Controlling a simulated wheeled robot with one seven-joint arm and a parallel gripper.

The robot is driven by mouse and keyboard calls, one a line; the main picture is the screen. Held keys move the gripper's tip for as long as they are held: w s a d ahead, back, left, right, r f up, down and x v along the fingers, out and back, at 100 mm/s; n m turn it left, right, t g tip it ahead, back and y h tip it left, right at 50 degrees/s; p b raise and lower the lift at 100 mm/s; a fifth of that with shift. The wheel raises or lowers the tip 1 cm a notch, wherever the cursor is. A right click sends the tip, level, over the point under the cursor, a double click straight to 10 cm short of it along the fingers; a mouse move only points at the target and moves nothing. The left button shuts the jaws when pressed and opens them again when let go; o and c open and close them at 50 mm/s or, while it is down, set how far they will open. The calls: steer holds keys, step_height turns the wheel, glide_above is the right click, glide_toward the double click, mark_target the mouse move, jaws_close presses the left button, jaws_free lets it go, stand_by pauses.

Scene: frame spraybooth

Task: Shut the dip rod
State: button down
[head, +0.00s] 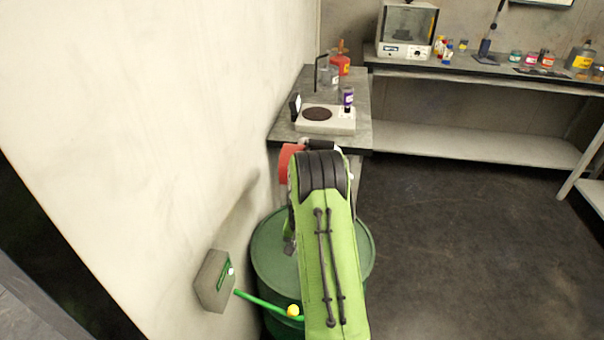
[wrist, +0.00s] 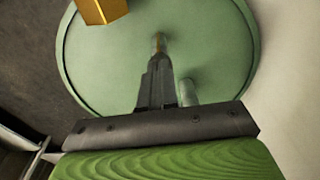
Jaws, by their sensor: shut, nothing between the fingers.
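A green rod (head: 262,303) with a yellow knob (head: 293,311) slants from a grey wall box (head: 213,281) toward the drum in the head view. It is the only rod of this kind I see, but I cannot tell for sure that it is the dip rod. My gripper (wrist: 158,42) is shut and empty over the green drum lid (wrist: 215,50) in the wrist view. A short grey cylinder (wrist: 188,92) shows just right of the fingers. A yellow-orange block (wrist: 101,9) is at the top left, apart from the fingers. My arm hides much of the drum in the head view.
The green drum (head: 268,250) stands against the pale wall (head: 150,130). Behind it, a bench (head: 285,131) carries a hotplate (head: 326,120) and bottles. A longer bench (head: 455,70) stands at the back. The dark floor (head: 450,250) to the right is clear.

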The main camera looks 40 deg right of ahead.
steer(key=shift+s+a+f, duration=0.15)
steer(key=shift+f, duration=0.2)
step_height(320, 180, up, 15)
steer(key=p, duration=0.5)
steer(key=shift+a+f, duration=0.15)
steer(key=shift+f, duration=0.05)
steer(key=shift+s, duration=0.1)
